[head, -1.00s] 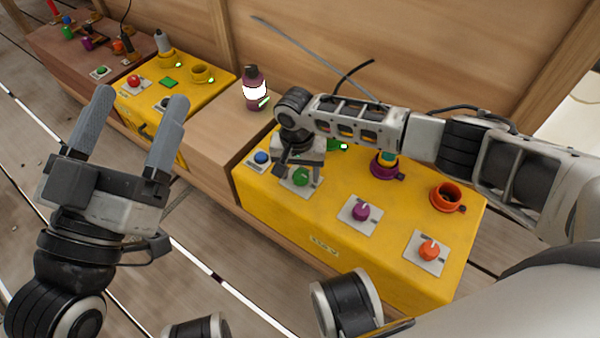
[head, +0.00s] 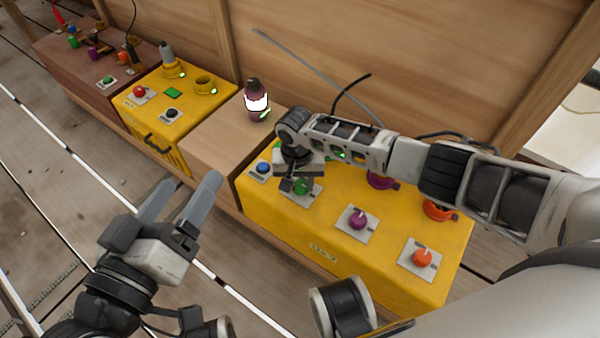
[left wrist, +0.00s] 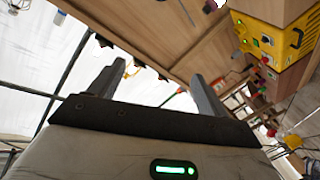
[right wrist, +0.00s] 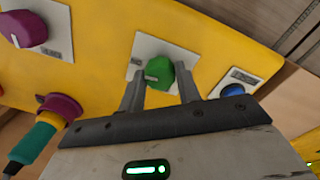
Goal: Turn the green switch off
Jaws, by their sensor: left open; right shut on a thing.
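The green switch (head: 302,187) is a round knob on a pale plate on the front of the yellow box. In the right wrist view the green switch (right wrist: 158,74) sits between the fingers of my right gripper (right wrist: 160,88), which is shut on it. In the head view my right gripper (head: 296,184) comes down over the knob and partly hides it. My left gripper (head: 180,197) is open and empty, out in front of the boxes over the floor. In the left wrist view its fingers (left wrist: 158,85) stand apart with nothing between them.
On the same yellow box (head: 330,226) are a blue button (head: 263,166), a purple knob (head: 358,221) and an orange knob (head: 422,258). A dark bottle (head: 256,100) stands on the wooden block to the left. Another yellow box (head: 180,135) is farther left.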

